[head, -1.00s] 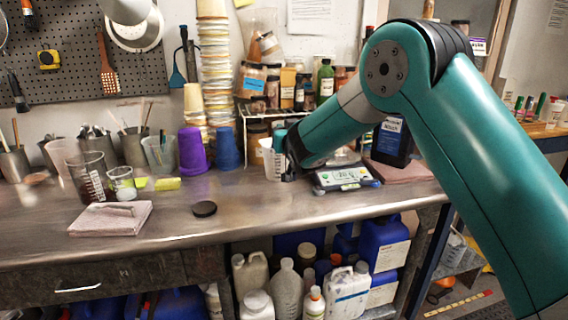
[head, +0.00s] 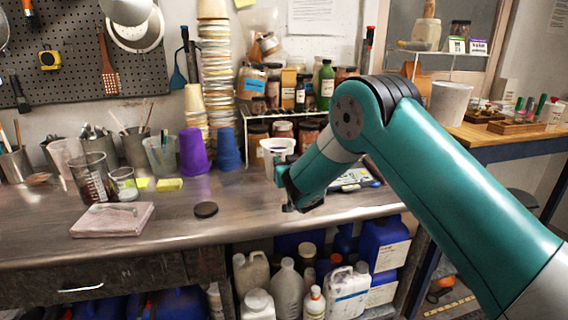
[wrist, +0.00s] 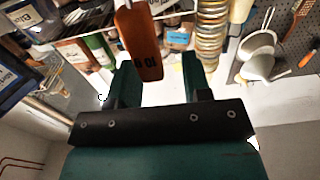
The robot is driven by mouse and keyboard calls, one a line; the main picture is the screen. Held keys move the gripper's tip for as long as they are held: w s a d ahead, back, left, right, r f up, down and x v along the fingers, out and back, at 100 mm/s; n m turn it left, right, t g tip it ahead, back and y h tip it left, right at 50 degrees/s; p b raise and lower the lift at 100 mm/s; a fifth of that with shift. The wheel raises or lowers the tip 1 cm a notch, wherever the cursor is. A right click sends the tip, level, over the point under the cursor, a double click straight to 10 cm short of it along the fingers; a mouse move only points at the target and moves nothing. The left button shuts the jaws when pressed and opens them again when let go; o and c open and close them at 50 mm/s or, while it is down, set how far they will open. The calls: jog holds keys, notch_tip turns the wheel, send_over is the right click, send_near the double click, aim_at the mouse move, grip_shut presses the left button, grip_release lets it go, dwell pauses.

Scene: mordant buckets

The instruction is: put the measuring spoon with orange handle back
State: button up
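An orange-brown, handle-like piece with dark lettering (wrist: 141,40) shows large in the wrist view. In the head view my gripper (head: 289,193) is above the steel counter, in front of the white cup (head: 277,153). No orange handle shows clearly at it there, and the spoon's bowl is hidden.
The steel counter (head: 240,205) holds a digital scale (head: 352,181) behind my arm, a black disc (head: 205,209), a pink pad (head: 112,229), a purple cup (head: 192,151) and a blue cup (head: 228,148). A wire shelf with jars stands behind. The counter's front middle is clear.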

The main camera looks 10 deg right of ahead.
jog(key=shift+r, duration=0.1)
jog(key=s+d+m+g+h+b, duration=0.1)
jog(key=s+d+g+b, duration=0.15)
jog(key=s, duration=0.75)
jog(key=s+d+m+g+b, duration=0.15)
jog(key=s+g+b, duration=0.25)
jog(key=s, duration=0.5)
jog(key=s+a+r+n+g+y, duration=0.1)
jog(key=s+a+n+g, duration=0.3)
jog(key=s, duration=1.1)
jog(key=s+a+r+n+g+y, duration=0.1)
jog(key=s+a+n+g+y, duration=0.2)
jog(key=s+g, duration=0.4)
jog(key=s+a+n, duration=0.1)
jog(key=s+n, duration=0.1)
jog(key=s, duration=0.6)
jog(key=shift+s+a+y, duration=0.15)
jog(key=shift+s+y, duration=0.1)
jog(key=shift+y, duration=0.15)
jog(key=shift+n+g, duration=0.25)
notch_tip(320, 180, up, 4)
jog(key=p, duration=0.4)
